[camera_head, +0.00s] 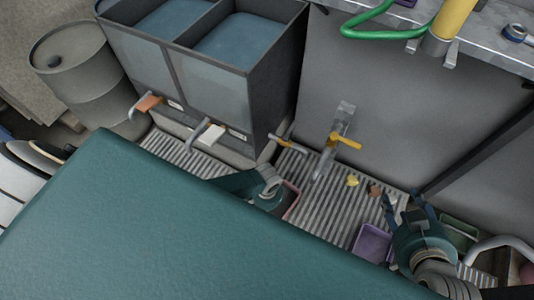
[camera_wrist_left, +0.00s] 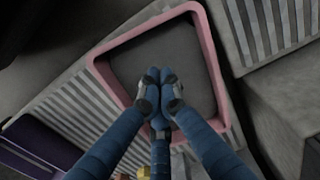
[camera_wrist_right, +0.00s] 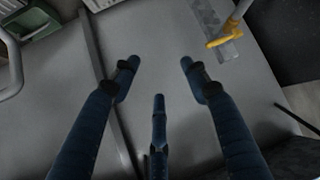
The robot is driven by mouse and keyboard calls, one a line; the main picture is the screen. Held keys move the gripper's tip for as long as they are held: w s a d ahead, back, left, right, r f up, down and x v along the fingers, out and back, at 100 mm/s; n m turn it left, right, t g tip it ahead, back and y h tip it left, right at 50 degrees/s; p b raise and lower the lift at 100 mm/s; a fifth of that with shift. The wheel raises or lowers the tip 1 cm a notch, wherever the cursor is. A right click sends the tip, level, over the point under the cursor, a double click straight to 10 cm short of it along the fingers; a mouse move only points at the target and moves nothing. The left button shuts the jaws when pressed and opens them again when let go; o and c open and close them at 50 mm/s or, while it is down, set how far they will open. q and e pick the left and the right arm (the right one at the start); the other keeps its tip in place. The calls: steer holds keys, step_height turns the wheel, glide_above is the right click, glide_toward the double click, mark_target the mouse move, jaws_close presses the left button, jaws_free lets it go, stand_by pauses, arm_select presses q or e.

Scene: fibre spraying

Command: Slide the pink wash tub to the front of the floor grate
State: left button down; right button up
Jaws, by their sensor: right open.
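The pink wash tub (camera_wrist_left: 207,45) fills the middle of the left wrist view, with a dark grey inside. In the head view only a bit of its pink rim (camera_head: 292,203) shows; my left arm and the teal surface hide the rest. My left gripper (camera_wrist_left: 160,78) has its fingers drawn together, tips over the tub's inside; whether they touch it I cannot tell. The ribbed floor grate (camera_head: 325,205) runs under the taps. My right gripper (camera_head: 405,202) is open and empty near the grate's right part; its spread fingers show in the right wrist view (camera_wrist_right: 157,68).
A purple tub (camera_head: 373,243) stands right of the pink one, and a green tub (camera_head: 458,233) beyond my right gripper. A yellow-handled tap (camera_head: 342,140) hangs over the grate. Small yellow (camera_head: 352,181) and brown (camera_head: 374,189) pieces lie nearby. A large teal surface (camera_head: 150,230) blocks the foreground.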

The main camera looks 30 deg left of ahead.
arm_select(q)
step_height(320, 180, up, 8)
steer(key=p, duration=0.4)
arm_select(e)
steer(key=s+d+f+g, duration=0.2)
steer(key=s+g, duration=0.1)
steer(key=s, duration=0.3)
steer(key=s+d+f+g+h, duration=0.1)
steer(key=s+d+f+g, duration=0.1)
steer(key=s, duration=0.5)
steer(key=shift+f+g+h, duration=0.3)
steer(key=shift+f+g, duration=0.05)
steer(key=shift+g, duration=0.35)
